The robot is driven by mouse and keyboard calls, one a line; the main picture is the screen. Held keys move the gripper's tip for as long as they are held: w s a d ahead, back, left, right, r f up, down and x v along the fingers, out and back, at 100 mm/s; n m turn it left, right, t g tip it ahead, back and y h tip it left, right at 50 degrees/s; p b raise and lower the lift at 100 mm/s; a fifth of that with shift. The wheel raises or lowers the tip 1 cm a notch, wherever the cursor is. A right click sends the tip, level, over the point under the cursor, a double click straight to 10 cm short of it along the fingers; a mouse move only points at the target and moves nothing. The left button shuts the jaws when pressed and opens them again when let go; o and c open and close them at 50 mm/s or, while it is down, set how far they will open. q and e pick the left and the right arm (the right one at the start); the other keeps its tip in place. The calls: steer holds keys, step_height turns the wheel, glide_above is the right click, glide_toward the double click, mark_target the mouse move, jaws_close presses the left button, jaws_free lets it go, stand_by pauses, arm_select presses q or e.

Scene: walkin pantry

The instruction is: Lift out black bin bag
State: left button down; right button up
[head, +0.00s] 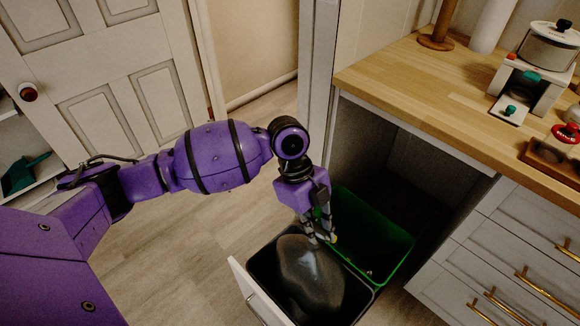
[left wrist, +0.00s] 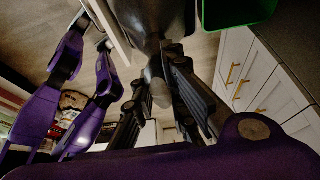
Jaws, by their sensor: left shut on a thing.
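The black bin bag (head: 312,275) is a glossy dark, rounded bundle in a dark bin (head: 262,276) in the pulled-out drawer unit. My left gripper (head: 322,238) points down at the bag's top, next to the green bin. In the left wrist view, its two fingers (left wrist: 162,85) are shut around the narrow neck of the bag (left wrist: 152,30). The bag's bulk still sits within the bin's rim, and its underside is hidden. My right gripper is not in view.
A green bin (head: 375,242) stands directly behind the dark bin. The white drawer front (head: 256,300) is pulled out. A wooden counter (head: 425,92) overhangs the open cabinet, with brass-handled drawers (head: 510,260) at right. Floor is clear at left, before a panelled door (head: 125,70).

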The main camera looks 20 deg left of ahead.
arm_select(q)
steer(key=shift+w+d+r+p, duration=0.1)
steer(key=shift+r+p, duration=0.6)
steer(key=shift+r, duration=0.35)
steer(key=shift+w+d+r+p, duration=0.1)
steer(key=shift+r+p, duration=0.6)
steer(key=shift+r, duration=0.45)
